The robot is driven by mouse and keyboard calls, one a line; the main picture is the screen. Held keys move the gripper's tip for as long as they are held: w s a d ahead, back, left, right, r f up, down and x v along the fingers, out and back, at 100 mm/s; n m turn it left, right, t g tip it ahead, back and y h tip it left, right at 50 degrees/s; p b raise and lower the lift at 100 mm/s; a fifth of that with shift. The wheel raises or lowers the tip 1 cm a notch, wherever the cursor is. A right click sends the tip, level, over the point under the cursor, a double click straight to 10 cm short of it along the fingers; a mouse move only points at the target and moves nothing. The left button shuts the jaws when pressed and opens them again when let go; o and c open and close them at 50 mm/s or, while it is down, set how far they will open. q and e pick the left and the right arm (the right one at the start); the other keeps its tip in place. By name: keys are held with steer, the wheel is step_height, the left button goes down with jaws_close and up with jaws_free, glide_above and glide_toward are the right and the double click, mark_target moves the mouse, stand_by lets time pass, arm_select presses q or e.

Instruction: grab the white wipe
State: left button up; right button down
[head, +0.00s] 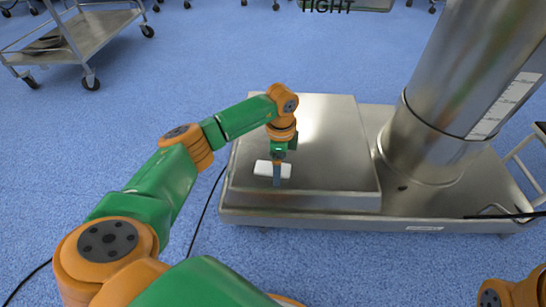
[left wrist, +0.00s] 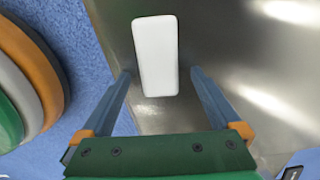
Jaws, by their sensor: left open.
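The white wipe (head: 265,169) is a small white block lying flat on the steel base plate, near its left side. In the left wrist view the wipe (left wrist: 156,55) lies ahead of my left gripper, its near end between the two blue fingertips. My left gripper (head: 277,182) points down at the wipe in the head view and covers part of it. In the left wrist view the left gripper (left wrist: 160,75) is open, with a finger on each side of the wipe and gaps between. My right gripper is not in view; only an orange part of my right arm shows at the lower right.
The steel base (head: 335,120) carries a thick metal column (head: 440,110) at the right. A steel cart (head: 100,35) stands at the upper left. Black cables (head: 207,205) run over the blue floor (head: 120,120). The plate around the wipe is bare.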

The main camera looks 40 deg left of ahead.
arm_select(q)
steer(key=shift+f, duration=0.5)
steer(key=shift+r, duration=0.1)
steer(key=c, duration=1.4)
steer(key=shift+c, duration=0.2)
steer(key=shift+r, duration=0.1)
